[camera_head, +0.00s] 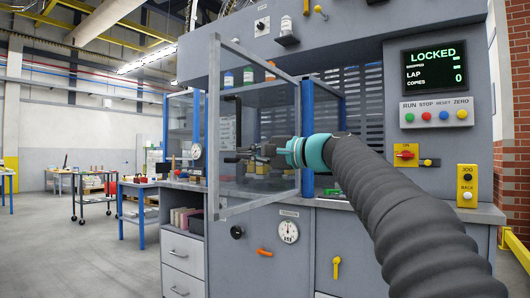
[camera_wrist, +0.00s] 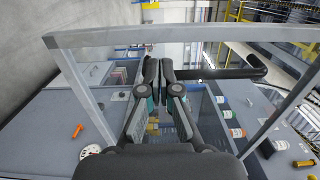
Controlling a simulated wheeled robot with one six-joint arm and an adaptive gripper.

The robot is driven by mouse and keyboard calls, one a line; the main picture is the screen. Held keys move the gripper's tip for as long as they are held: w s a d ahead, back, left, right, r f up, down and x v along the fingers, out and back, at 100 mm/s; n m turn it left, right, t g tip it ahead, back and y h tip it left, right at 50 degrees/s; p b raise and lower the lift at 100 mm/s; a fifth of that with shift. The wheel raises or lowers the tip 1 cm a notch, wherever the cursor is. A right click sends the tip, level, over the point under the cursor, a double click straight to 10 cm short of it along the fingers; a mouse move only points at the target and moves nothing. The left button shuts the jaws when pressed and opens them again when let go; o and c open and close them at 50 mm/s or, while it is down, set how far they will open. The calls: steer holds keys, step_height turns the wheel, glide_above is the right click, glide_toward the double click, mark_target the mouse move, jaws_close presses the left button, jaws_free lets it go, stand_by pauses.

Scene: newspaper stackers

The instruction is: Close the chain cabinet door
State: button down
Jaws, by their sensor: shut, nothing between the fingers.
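A clear-panelled door with a grey metal frame (camera_head: 214,120) stands swung open from the press front, toward the viewer. Its black bar handle (camera_head: 232,97) is on the panel. In the wrist view the frame (camera_wrist: 150,36) spans the top and the handle (camera_wrist: 228,73) lies right of the fingertips. My gripper (camera_head: 228,158) is shut and empty, beside the panel just below the handle. In the wrist view my gripper's fingertips (camera_wrist: 160,68) are together near the handle's left end. I cannot tell whether they touch the handle or panel.
Blue posts (camera_head: 307,135) flank the bay. Bottles (camera_wrist: 233,132) show on the press. Below are a counter, a dial (camera_head: 288,232), an orange lever (camera_head: 264,252) and drawers (camera_head: 183,254). A screen (camera_head: 433,65) reads LOCKED. Open floor (camera_head: 100,250) lies left.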

mark_target(219, 153)
steer(key=shift+p+x, duration=0.3)
steer(key=shift+x, duration=2.65)
